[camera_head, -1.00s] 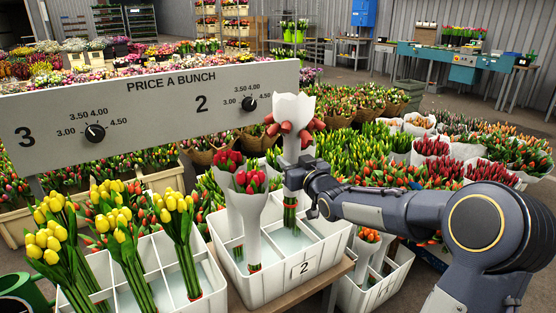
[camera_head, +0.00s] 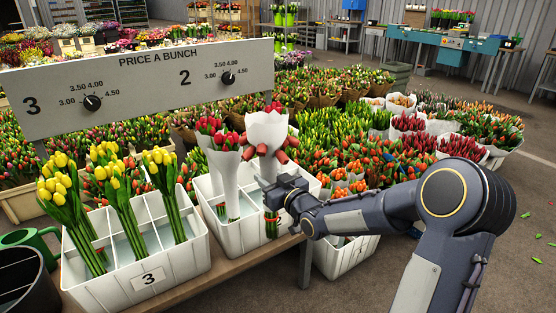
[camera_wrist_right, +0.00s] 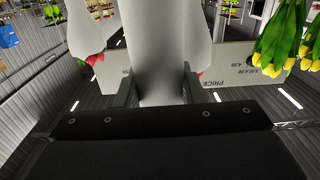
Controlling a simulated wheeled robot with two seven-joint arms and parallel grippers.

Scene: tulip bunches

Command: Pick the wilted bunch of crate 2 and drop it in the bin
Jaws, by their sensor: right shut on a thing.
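The wilted bunch (camera_head: 268,131) has drooping red heads around a white paper wrap. My right gripper (camera_head: 270,187) is shut on its wrapped lower part and holds it upright. Its bare stems hang in front of the front wall of crate 2 (camera_head: 241,240) and seem clear of it. In the right wrist view the white wrap (camera_wrist_right: 155,60) stands between the fingers (camera_wrist_right: 158,88). A dark round container (camera_head: 22,283), probably the bin, is cut off at the lower left. My left gripper is out of view.
Crate 3 (camera_head: 175,278) with yellow tulips stands left of crate 2 on the bench. The price board (camera_head: 150,85) stands behind both. A green watering can (camera_head: 38,240) is beside the dark container. Another white crate (camera_head: 345,258) stands lower right.

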